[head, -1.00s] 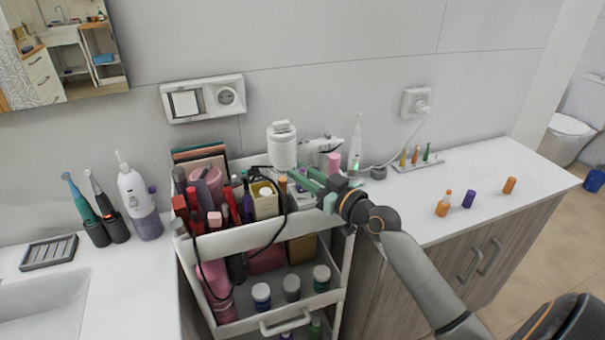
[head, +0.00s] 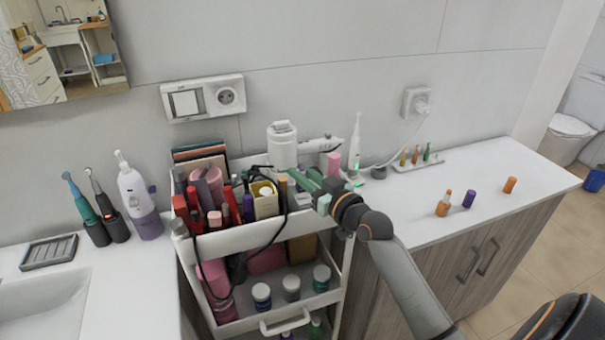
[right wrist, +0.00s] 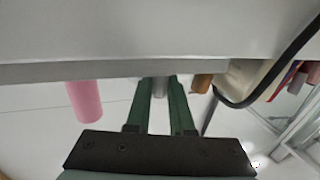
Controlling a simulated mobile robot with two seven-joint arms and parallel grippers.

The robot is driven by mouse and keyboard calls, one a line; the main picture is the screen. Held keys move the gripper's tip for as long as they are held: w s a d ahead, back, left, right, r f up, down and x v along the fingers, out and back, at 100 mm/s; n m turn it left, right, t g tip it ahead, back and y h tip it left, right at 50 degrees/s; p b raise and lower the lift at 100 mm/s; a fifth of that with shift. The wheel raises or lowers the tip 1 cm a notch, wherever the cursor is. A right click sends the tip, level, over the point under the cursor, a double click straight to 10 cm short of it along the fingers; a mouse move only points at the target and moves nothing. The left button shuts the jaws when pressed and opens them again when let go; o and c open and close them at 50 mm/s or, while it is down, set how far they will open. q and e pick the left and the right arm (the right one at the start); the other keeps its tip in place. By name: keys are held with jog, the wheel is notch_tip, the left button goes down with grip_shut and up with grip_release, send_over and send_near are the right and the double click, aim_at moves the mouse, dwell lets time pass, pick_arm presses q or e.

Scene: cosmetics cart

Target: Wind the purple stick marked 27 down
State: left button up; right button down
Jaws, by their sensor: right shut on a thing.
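My right gripper (head: 300,180) is over the right part of the cart's top tray. Its green fingers (right wrist: 160,92) are closed around a small grey cylindrical thing (right wrist: 159,86), mostly hidden between them; I see no purple or number on it. A short purple cylinder (head: 468,199) stands on the counter at right; whether it is a stick or a cap, I cannot tell. Another purple item (head: 248,208) stands among the cosmetics in the top tray. No 27 is readable on any of them. My left gripper is not in view.
The white cart (head: 238,238) is crowded with bottles and a black cable. A pink cylinder (head: 334,164) stands behind the gripper. An orange stick (head: 444,207) and a short orange cylinder (head: 509,185) stand on the counter (head: 420,215), near a small tray of coloured sticks. The counter's front is clear.

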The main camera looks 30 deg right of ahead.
jog(key=shift+m+h, duration=1.5)
jog(key=shift+h, duration=0.8)
jog(key=c, duration=0.8)
grip_release()
jog(key=shift+o, duration=0.2)
